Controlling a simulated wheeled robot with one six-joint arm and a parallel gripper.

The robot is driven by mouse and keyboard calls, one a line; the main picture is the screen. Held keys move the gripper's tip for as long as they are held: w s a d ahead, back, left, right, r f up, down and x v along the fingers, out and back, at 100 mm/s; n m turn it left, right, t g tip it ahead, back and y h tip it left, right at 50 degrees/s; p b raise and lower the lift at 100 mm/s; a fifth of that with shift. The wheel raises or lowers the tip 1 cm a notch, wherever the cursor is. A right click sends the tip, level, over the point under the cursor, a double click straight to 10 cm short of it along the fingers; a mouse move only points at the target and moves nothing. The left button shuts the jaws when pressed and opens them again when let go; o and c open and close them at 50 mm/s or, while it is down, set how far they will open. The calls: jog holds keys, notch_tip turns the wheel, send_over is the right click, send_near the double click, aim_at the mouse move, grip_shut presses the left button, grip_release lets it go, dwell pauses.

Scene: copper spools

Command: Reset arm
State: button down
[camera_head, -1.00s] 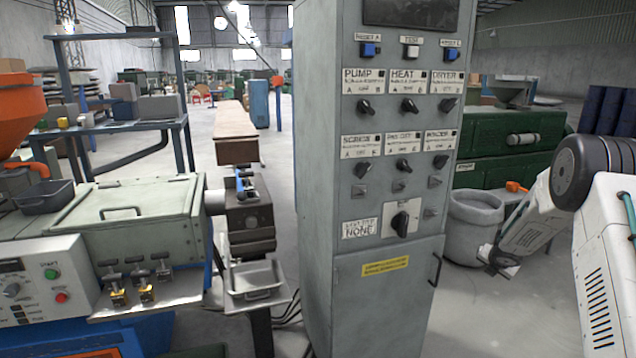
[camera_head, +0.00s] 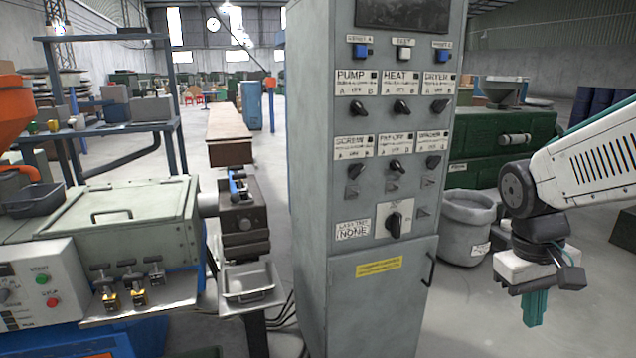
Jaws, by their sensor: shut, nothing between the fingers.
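My arm comes in from the right edge, and my gripper (camera_head: 535,308) hangs from its end, pointing down. Its teal fingers are together with nothing between them. It is in the air to the right of the grey control cabinet (camera_head: 365,290), apart from it, in front of the grey bin.
The control cabinet carries rows of black knobs and labels. A grey bin (camera_head: 467,228) stands right of it, with green machines (camera_head: 500,140) behind. At left are an extruder machine (camera_head: 125,225), a metal tray (camera_head: 248,285) and a blue-framed table (camera_head: 110,130). Open floor lies at the lower right.

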jog(key=s+a+r+t+y, duration=0.2)
jog(key=s+a+r, duration=0.2)
jog(key=s+a, duration=0.4)
jog(key=s, duration=0.3)
jog(key=shift+s+a+r+t, duration=0.15)
jog(key=shift+s+a+t, duration=0.15)
jog(key=shift+s, duration=0.05)
